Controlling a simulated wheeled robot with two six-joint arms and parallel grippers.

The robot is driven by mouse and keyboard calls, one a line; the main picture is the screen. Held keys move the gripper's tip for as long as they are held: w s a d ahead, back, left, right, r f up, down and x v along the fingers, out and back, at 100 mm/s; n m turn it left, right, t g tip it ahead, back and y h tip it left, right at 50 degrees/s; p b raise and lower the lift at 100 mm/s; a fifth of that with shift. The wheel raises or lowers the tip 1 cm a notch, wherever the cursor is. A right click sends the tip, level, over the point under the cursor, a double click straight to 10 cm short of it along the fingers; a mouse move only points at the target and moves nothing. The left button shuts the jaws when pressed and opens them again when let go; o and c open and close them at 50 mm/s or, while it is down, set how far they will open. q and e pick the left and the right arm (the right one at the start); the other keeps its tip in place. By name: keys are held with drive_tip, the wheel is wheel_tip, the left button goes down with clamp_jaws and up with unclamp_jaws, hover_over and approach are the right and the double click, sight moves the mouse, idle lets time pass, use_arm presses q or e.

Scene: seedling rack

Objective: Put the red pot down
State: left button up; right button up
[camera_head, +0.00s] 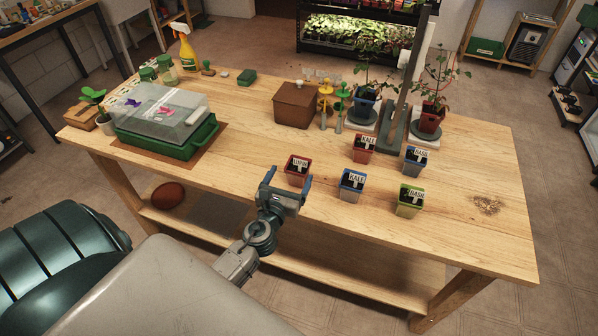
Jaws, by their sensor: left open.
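A red pot (298,173) with a dark label stands upright on the wooden table (250,155), near its front edge. My left gripper (288,180) is open just in front of this pot, its two fingertips spread and pointing at it. I cannot tell whether the fingertips touch the pot. A second red pot (364,151), labelled KALE, stands farther back to the right. My right gripper is not in view.
A blue KALE pot (351,187), a green BASIL pot (409,203) and another blue pot (414,162) stand to the right. A green tray (205,142) with a clear lid is at left. A brown box (296,106) and potted plants stand behind. The table's right end is clear.

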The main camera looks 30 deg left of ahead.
sight(301, 158)
use_arm(q)
drive_tip(key=x, duration=0.5)
drive_tip(key=f+x, duration=0.1)
drive_tip(key=x, duration=0.2)
drive_tip(key=shift+d+p, duration=0.2)
drive_tip(key=shift+p, duration=0.1)
drive_tip(key=shift+s, duration=0.1)
drive_tip(key=shift+c, duration=0.3)
drive_tip(key=c, duration=1.2)
drive_tip(key=shift+o, duration=0.2)
